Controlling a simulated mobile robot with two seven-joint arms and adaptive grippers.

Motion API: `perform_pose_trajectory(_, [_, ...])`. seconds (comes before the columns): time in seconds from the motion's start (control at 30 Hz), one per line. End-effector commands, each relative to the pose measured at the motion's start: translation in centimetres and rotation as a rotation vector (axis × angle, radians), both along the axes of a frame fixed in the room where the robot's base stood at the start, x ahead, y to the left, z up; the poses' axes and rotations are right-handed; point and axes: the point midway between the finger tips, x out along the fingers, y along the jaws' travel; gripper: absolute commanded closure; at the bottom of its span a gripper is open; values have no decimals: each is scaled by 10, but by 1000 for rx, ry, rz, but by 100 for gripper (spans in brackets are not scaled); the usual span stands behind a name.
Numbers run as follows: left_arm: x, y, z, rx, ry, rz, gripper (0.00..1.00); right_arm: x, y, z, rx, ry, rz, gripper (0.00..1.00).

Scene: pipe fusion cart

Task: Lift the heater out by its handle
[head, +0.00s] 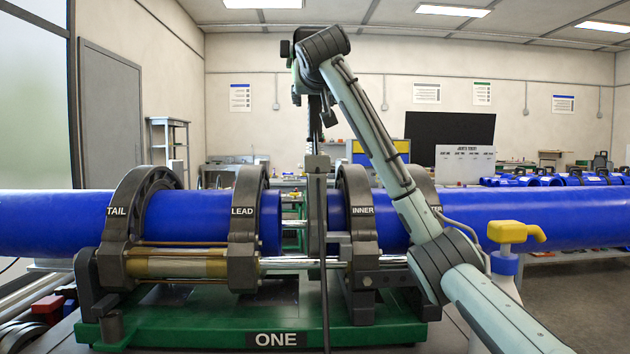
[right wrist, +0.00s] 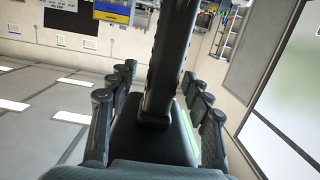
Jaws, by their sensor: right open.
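The heater (head: 317,215) is a thin grey plate seen edge-on, upright in the gap between two blue pipe ends. Its black handle (head: 315,140) rises from the top. My right gripper (head: 312,108) is at the upper part of the handle, high above the pipes. In the right wrist view, the open fingers (right wrist: 158,105) stand on either side of a long black bar (right wrist: 165,60), which looks like the handle. Gaps show between the bar and both fingers. My left gripper is not in view.
The pipe (head: 195,216) lies in clamps marked TAIL (head: 117,212), LEAD (head: 243,211) and INNER (head: 362,211); my right arm partly covers the fourth. The air above the clamps is mostly free.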

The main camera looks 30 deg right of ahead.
Motion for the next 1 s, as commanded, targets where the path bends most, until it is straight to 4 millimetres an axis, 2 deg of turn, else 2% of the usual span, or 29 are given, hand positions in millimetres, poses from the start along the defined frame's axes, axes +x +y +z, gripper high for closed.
perform_pose_trajectory(0.1, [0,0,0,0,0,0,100,0,0,0,0,0,0,52])
perform_pose_trajectory(0.5, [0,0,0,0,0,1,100,0,1,0,0,-1,1,100])
perform_pose_trajectory(0.77, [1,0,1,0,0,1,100,-1,1,1,0,-1,1,100])
perform_pose_trajectory(0.8, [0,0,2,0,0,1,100,-6,1,17,-8,-38,4,100])
perform_pose_trajectory(1.0, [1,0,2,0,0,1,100,-6,1,16,-8,-35,3,100])
